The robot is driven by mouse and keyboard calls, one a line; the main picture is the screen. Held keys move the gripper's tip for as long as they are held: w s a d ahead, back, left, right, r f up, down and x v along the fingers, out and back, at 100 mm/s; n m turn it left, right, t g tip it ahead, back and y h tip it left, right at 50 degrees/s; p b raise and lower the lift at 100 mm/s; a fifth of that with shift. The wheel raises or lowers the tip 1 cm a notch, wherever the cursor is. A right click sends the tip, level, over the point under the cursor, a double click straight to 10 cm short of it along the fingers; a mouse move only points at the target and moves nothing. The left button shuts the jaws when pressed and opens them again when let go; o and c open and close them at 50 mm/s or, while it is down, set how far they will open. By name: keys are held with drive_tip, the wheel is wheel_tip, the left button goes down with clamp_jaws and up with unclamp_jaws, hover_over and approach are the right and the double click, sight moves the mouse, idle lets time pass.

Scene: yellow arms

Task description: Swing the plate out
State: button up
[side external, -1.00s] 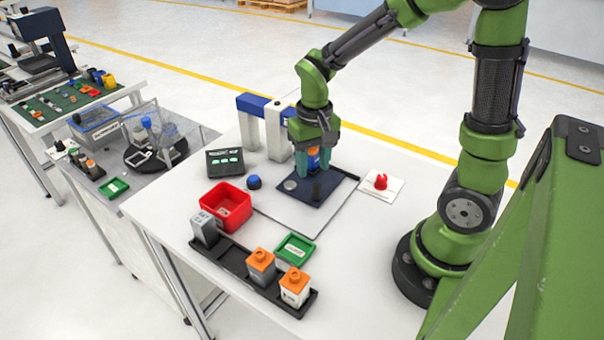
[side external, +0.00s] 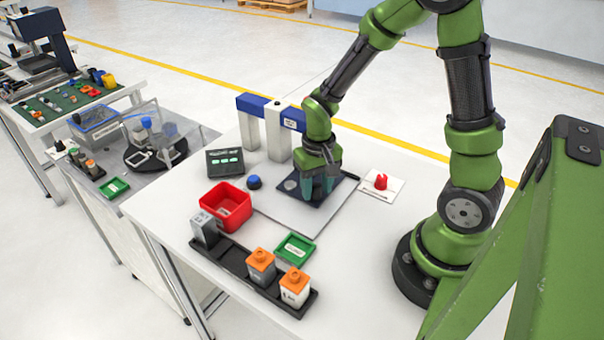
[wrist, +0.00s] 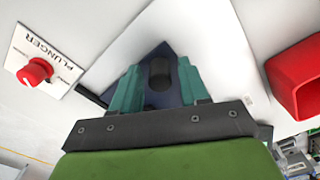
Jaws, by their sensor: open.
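A black upright knob (wrist: 160,72) stands on the plate. My gripper (side external: 319,190) is down at the plate, its teal fingers pointing down on either side of the knob. In the wrist view my gripper (wrist: 157,80) is open, with the knob between its fingers and a visible gap beside it. The fingers hide the knob in the side view, and part of the plate is hidden by my gripper.
A blue button (side external: 254,182), a red bin (side external: 226,206) and a black display box (side external: 225,162) are to the left. The gantry (side external: 278,130) stands close behind my gripper. A black tray (side external: 236,262) lies in front.

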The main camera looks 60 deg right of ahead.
drive_tip(key=c, duration=0.6)
drive_tip(key=shift+a, duration=0.1)
